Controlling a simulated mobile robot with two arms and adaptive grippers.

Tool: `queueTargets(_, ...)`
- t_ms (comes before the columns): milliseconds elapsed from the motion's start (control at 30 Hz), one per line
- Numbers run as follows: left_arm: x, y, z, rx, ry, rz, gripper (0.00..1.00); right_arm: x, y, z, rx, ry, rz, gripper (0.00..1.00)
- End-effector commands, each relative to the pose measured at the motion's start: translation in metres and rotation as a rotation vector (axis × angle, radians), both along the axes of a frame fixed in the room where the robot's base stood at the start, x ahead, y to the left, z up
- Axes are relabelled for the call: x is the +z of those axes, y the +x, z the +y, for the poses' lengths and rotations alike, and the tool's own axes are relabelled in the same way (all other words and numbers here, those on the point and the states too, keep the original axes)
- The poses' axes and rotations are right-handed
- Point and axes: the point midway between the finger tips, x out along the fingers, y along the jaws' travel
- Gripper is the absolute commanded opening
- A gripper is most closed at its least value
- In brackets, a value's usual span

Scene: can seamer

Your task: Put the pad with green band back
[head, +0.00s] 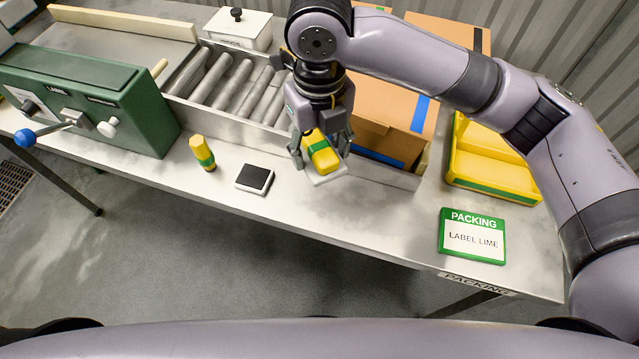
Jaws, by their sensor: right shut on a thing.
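A yellow pad with a green band (322,158) is held in my right gripper (320,150), whose fingers are closed on its sides. A pale flat piece shows under the pad; I cannot tell whether it is part of the pad or touches the table. The gripper points down over the metal table (300,205), in front of the rollers and the cardboard box. My left gripper is not in view.
A green label machine (85,95) with a blue-knobbed lever stands at the left. Rollers (230,80) run behind. A cardboard box (385,105) and a yellow tray with a green band (490,165) are to the right. A "PACKING LABEL LIME" sign (472,236) lies near the front edge.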

Motion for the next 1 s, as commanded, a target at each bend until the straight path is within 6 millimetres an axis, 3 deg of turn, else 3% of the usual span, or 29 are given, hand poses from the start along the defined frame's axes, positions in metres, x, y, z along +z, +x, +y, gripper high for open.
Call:
queueTargets(133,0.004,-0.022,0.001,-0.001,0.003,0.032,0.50,-0.041,-0.001,-0.001,-0.002,-0.002,0.004,0.28)
queueTargets(300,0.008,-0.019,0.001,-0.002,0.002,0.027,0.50,-0.079,0.000,-0.001,-0.002,-0.001,0.003,0.28)
queueTargets(567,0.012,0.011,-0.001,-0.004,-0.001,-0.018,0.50,-0.101,0.000,0.000,-0.002,0.000,0.000,0.28)
queueTargets(800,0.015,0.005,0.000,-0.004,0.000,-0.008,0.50,-0.134,0.000,0.000,-0.003,0.000,0.002,0.28)
queueTargets(1000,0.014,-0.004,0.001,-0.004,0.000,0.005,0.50,-0.140,0.001,0.000,-0.001,0.001,-0.003,0.28)
